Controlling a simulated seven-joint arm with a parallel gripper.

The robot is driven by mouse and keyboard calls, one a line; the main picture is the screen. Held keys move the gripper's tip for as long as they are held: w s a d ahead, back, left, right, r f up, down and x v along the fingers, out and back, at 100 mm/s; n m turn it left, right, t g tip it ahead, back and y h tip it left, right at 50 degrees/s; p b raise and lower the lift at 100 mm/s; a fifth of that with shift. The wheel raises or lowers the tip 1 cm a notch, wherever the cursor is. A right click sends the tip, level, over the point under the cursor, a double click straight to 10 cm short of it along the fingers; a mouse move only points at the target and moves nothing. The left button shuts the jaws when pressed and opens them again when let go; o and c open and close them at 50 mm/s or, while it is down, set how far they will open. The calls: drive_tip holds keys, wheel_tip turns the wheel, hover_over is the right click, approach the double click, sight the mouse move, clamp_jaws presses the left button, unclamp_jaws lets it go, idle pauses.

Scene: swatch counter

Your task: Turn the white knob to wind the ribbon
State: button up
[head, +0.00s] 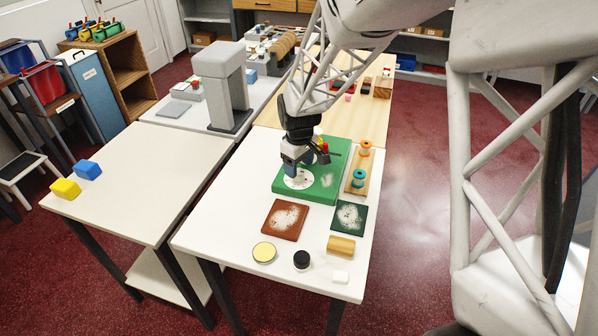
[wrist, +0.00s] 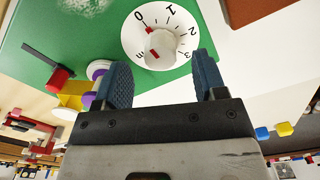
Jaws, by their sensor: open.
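The white knob (wrist: 163,48) stands on a round white dial (wrist: 185,22) marked 0, 1, 2, 3 and m, in the wrist view. The dial (head: 297,182) is fixed to a green board (head: 322,192) on the near white table; in the head view my gripper hides the knob. My gripper (head: 291,170) points down over the dial. In the wrist view its two blue fingers (wrist: 163,75) are apart, with the knob just beyond and between their tips. I cannot tell whether either finger touches it.
A red-handled crank (wrist: 57,78) and a purple-and-white spool (wrist: 97,70) are beside the dial. A wooden rack with orange and teal spools (head: 358,178) stands right of the board. Brown (head: 285,220) and green (head: 349,216) swatches, a tin (head: 264,252) and a wooden block (head: 341,245) lie in front.

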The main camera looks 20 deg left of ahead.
drive_tip(key=shift+f, duration=1.45)
drive_tip(key=c, duration=0.9)
drive_tip(key=shift+m, duration=0.4)
drive_tip(key=m, duration=0.9)
